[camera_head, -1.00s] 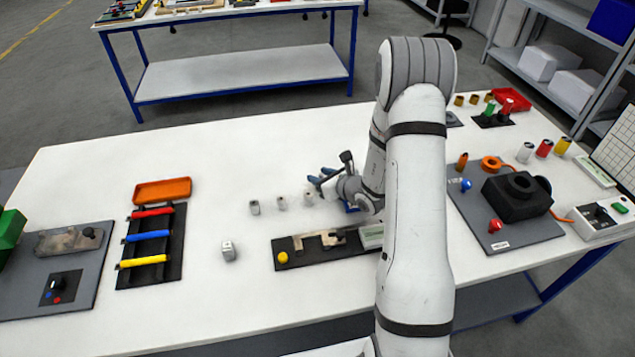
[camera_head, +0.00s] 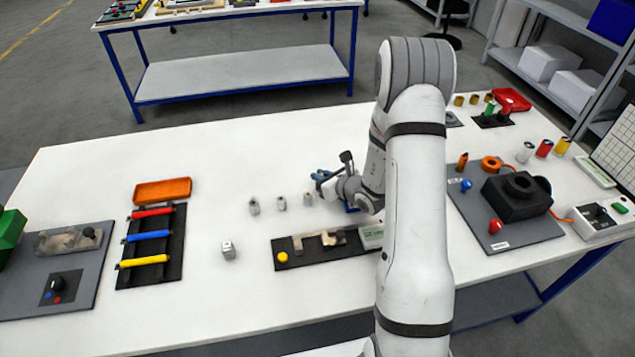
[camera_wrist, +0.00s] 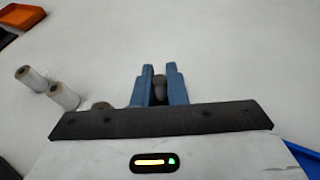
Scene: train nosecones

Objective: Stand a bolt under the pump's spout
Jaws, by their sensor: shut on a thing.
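My gripper (camera_head: 322,176) is low over the white table, past the right end of a row of small grey cylinders. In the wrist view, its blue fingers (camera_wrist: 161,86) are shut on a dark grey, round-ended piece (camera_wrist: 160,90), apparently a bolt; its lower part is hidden. Two show at left in the wrist view (camera_wrist: 31,79) (camera_wrist: 64,96). I cannot tell for sure which thing is the pump; its spout is not clearly visible.
A black fixture board with a yellow button (camera_head: 283,257) lies in front of the gripper. A white block (camera_head: 228,250) stands left of it. An orange tray (camera_head: 162,190) lies farther left. A black device (camera_head: 517,198) sits on a grey plate at right. The table behind the row is clear.

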